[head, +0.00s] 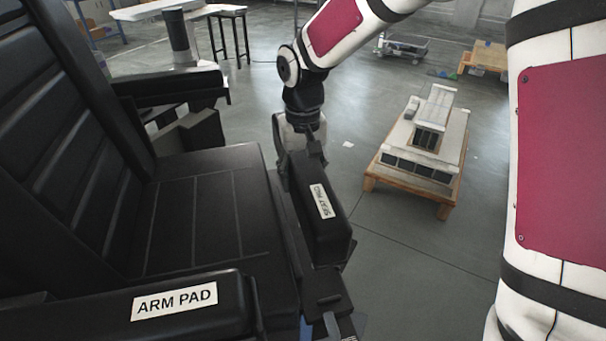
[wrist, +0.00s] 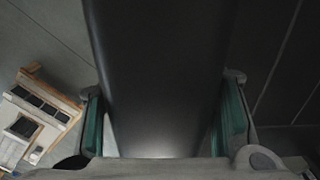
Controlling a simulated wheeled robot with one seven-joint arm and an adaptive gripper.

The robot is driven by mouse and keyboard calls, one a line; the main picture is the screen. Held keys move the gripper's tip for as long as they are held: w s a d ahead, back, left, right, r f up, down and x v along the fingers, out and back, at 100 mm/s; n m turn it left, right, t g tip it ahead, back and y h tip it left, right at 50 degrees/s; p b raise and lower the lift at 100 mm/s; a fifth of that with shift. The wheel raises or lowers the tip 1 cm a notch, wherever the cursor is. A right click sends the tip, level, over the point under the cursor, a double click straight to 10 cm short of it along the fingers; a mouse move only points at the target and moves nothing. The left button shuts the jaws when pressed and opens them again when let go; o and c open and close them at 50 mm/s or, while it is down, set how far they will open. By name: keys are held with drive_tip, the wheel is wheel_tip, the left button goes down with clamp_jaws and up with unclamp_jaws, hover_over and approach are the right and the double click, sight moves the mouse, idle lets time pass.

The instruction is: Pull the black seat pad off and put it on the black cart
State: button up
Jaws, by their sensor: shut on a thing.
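The black seat pad (head: 328,232) is a block with a white label. It stands at the right front edge of the large black chair (head: 205,210), close beside the seat; I cannot tell whether it still touches the chair. My gripper (head: 303,150) comes down from above and is shut on the pad's upper end. In the wrist view the dark pad (wrist: 160,70) fills the middle, between two green-lined fingers. No black cart is clearly visible.
An arm pad (head: 185,305) with a white label is in the near left. A low wooden table (head: 370,182) bearing a pale model stands to the right. A grey trolley (head: 403,48) is at the back. Open grey floor lies between the chair and the low table.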

sight(303, 156)
drive_tip(key=shift+r+p, duration=2.05)
drive_tip(key=shift+r, duration=1.1)
drive_tip(key=shift+f, duration=0.1)
